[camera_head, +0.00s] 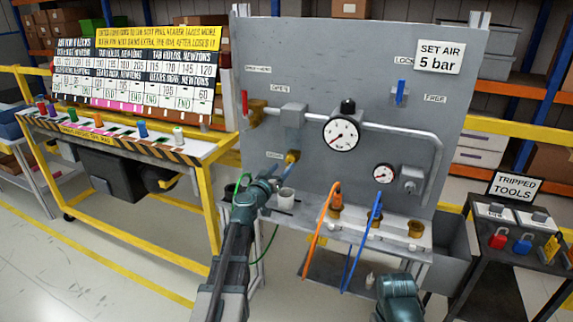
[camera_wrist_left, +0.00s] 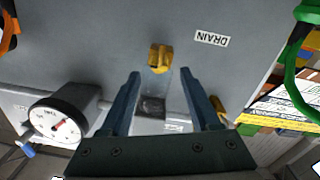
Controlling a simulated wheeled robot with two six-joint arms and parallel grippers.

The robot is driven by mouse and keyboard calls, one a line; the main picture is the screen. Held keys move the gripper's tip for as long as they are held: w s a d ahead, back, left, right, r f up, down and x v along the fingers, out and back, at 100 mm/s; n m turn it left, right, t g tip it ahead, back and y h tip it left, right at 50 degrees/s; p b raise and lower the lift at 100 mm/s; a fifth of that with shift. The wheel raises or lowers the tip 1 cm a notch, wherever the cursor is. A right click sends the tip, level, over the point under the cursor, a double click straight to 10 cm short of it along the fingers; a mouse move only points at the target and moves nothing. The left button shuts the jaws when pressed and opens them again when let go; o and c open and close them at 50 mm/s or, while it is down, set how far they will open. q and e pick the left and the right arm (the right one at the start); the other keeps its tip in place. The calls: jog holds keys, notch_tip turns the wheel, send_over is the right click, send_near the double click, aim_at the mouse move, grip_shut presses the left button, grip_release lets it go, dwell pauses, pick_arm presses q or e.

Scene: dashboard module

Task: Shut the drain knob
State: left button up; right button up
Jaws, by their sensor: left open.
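The drain knob (camera_head: 292,157) is a small yellow knob on the grey upright panel, beside its DRAIN label. In the left wrist view the knob (camera_wrist_left: 160,57) shows just beyond and roughly between my fingertips, with the DRAIN label (camera_wrist_left: 212,39) to its right. My left gripper (camera_wrist_left: 160,74) is open, with nothing seen between its fingers. In the head view my left gripper (camera_head: 279,181) is just below the knob and partly hidden by my own wrist. A teal part of my right arm shows at the bottom; its gripper is out of view.
A pipe with a large gauge (camera_head: 341,132) and a smaller gauge (camera_head: 384,173) runs across the panel. A red-handled valve (camera_head: 245,103) is at upper left and a blue lever (camera_head: 400,91) at upper right. Orange (camera_head: 320,232) and blue hoses hang in front of the lower shelf.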

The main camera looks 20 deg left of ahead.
aim_at(289, 161)
pick_arm(q)
jog(key=shift+w+d, duration=0.1)
jog(key=shift+w, duration=1.85)
grip_shut()
